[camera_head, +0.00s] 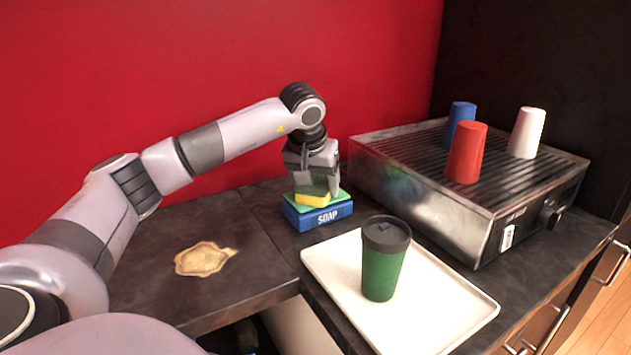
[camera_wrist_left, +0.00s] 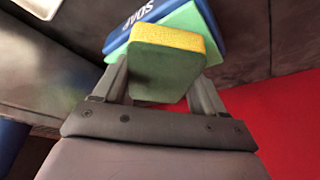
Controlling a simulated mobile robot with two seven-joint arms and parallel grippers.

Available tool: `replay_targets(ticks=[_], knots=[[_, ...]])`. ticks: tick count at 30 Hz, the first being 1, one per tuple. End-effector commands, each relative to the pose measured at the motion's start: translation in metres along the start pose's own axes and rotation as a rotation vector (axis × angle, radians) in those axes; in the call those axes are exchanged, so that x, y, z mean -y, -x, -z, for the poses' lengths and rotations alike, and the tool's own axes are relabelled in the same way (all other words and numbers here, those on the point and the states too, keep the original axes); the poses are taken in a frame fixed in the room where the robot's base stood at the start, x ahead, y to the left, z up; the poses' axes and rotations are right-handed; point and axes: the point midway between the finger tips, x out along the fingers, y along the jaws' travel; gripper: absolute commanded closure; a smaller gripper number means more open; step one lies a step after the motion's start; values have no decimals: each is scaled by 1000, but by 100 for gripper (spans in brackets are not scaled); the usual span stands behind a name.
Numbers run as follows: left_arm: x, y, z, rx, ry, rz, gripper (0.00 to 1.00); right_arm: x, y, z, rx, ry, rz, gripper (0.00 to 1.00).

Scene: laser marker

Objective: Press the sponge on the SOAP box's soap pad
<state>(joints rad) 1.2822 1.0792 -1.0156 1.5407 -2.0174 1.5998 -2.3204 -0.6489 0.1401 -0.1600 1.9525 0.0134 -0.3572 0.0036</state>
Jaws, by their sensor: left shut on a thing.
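A blue SOAP box (camera_head: 318,217) with a green soap pad (camera_head: 342,196) on top stands on the dark counter. My left gripper (camera_head: 314,190) is directly above it, pointing down, shut on a yellow and green sponge (camera_head: 312,199). In the left wrist view the sponge (camera_wrist_left: 168,65) sits between the fingers, its yellow side toward the box (camera_wrist_left: 132,14) and pad (camera_wrist_left: 188,22). The sponge is over the pad or against it; I cannot tell whether they touch. My right gripper is not in view.
A beige stain (camera_head: 203,259) lies on the counter at the left. A white tray (camera_head: 338,297) holds a green lidded cup (camera_head: 384,265) in front. A metal grill machine (camera_head: 420,195) with blue, red (camera_head: 466,152) and white cups stands at the right.

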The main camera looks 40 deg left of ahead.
Motion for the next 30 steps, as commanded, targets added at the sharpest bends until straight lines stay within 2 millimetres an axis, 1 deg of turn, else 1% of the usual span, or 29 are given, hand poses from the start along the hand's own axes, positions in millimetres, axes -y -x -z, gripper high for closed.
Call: replay_targets(ticks=[21,30], knots=[[0,-9,-4,2,0,2,53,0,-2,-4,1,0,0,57],[0,-10,-4,2,0,2,53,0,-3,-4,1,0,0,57]])
